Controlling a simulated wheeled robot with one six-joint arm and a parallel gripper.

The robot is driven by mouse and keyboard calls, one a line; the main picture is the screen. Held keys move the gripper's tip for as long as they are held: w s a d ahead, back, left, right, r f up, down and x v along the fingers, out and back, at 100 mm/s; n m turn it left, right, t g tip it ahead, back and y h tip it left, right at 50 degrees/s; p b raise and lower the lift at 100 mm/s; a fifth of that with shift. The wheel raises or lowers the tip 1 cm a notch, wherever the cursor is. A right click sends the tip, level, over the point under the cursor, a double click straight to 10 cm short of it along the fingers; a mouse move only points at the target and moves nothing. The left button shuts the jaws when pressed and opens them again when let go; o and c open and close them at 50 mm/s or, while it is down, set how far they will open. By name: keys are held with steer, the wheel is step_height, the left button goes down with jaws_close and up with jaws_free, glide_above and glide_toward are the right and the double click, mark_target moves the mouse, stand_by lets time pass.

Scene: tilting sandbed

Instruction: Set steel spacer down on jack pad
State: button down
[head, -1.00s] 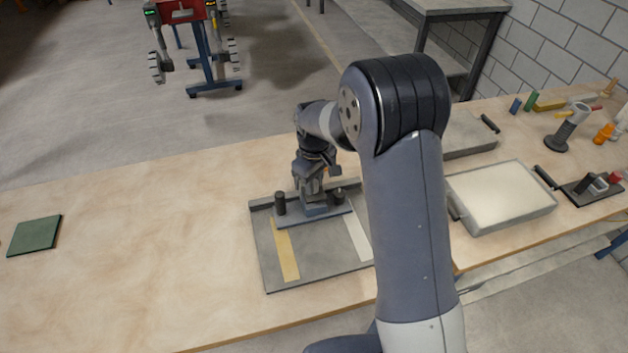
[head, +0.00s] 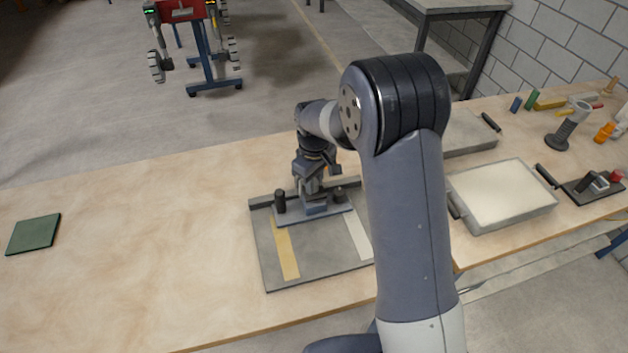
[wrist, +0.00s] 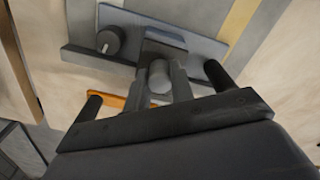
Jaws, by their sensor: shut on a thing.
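My gripper (head: 312,194) points down over the slate-blue bar (head: 287,219) at the back of the grey tray (head: 320,270). Its fingers, seen in the wrist view (wrist: 160,80), are shut on the steel spacer, a small blue-grey block (head: 316,208) with a rounded grey stem (wrist: 160,77) between the fingers. The spacer is between the bar's two black knobs, at or just above the bar; I cannot tell whether it touches. I cannot pick out the jack pad for certain; the fingers and spacer hide part of the bar.
The tray carries a yellow strip (head: 285,252) and a white strip (head: 358,235). A green mat (head: 34,233) lies far left, with bare bench between. A sand-filled tray (head: 500,195) stands right.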

steer(key=shift+f, duration=0.25)
stand_by(0.3)
steer(key=c, duration=0.7)
jaws_free()
steer(key=shift+o, duration=0.2)
steer(key=shift+r+p, duration=2.5)
steer(key=shift+r, duration=1.6)
steer(key=shift+f, duration=0.2)
